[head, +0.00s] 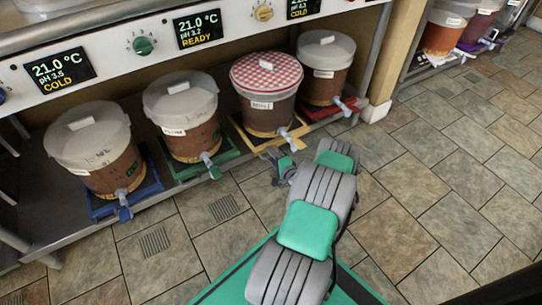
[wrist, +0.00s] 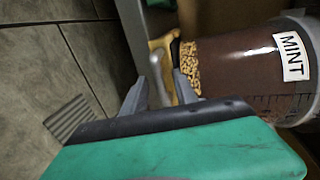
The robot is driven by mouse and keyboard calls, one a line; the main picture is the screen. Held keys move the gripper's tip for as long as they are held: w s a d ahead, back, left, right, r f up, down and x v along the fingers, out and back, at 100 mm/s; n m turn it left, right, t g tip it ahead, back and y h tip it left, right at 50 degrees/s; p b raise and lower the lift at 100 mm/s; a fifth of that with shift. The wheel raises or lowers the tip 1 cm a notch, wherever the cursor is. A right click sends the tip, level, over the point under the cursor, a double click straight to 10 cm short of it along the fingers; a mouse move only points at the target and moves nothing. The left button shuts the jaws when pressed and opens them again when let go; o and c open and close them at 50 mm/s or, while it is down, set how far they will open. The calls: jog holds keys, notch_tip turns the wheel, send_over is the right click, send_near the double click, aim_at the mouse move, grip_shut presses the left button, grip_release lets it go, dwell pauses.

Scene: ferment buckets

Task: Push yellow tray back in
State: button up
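The yellow tray (head: 298,131) is on the low shelf under a bucket with a red checked cover (head: 266,77). Its front part shows ahead of the bucket, and a grey tap (head: 286,134) hangs over its front. My gripper (head: 277,156) is low, just in front of this tray. In the wrist view, the gripper's two grey fingers (wrist: 160,88) are apart, with the tap (wrist: 158,72) near the gap. The yellow tray (wrist: 164,42) and the bucket labelled MINT (wrist: 235,65) are beyond them. Whether a finger touches the tray or tap cannot be told.
A green tray (head: 222,156) and a blue tray (head: 146,192) with buckets stand to the left; a red tray (head: 318,112) with a bucket stands to the right. The tiled floor (head: 440,180) at right is clear.

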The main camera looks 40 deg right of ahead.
jog(key=p+v, duration=0.3)
jog(key=v, duration=0.4)
jog(key=shift+s, duration=0.35)
jog(key=shift+r, duration=0.1)
